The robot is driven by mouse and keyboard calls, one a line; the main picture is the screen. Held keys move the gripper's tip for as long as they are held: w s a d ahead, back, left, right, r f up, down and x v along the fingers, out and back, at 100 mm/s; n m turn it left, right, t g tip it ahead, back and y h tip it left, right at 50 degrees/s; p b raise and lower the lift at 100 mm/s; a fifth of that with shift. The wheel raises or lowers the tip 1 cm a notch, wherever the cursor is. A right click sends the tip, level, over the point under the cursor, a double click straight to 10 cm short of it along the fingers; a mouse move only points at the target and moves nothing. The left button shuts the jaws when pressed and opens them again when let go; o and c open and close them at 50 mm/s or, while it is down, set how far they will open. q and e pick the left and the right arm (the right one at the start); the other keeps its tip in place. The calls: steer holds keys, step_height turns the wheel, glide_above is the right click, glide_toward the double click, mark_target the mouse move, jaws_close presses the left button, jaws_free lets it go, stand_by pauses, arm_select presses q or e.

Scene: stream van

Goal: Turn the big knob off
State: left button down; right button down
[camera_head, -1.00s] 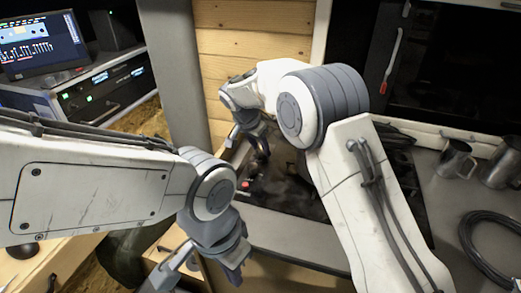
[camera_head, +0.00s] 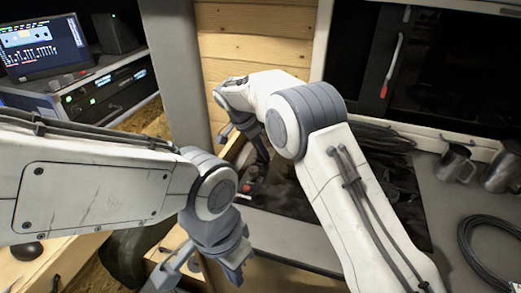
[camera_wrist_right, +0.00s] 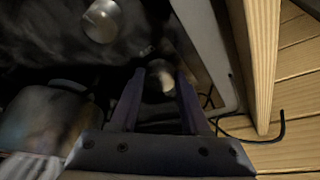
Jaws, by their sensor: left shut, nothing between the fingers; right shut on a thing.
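My right gripper (camera_head: 252,183) reaches down over a dark panel (camera_head: 290,196) beside the wooden wall. In the right wrist view its two fingers (camera_wrist_right: 158,95) stand on either side of a pale, rounded knob (camera_wrist_right: 160,80). It is shut on this knob, which is dim and partly hidden by the fingers. A second round, shiny knob-like piece (camera_wrist_right: 102,20) shows farther up and left, apart from the fingers. A small red spot (camera_head: 246,188) shows at the right gripper in the head view. My left gripper (camera_head: 205,265) is lower, shut and empty, away from the panel.
A rounded metal thing (camera_wrist_right: 40,125) lies left of the fingers in the wrist view. Metal mugs (camera_head: 455,162) and a coiled black cable (camera_head: 488,240) sit on the right counter. A monitor (camera_head: 42,47) and rack unit (camera_head: 105,88) stand at left. Wooden boards (camera_head: 250,50) are close behind.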

steer(key=shift+c, duration=1.9)
jaws_free()
steer(key=v, duration=1)
steer(key=shift+r, duration=0.25)
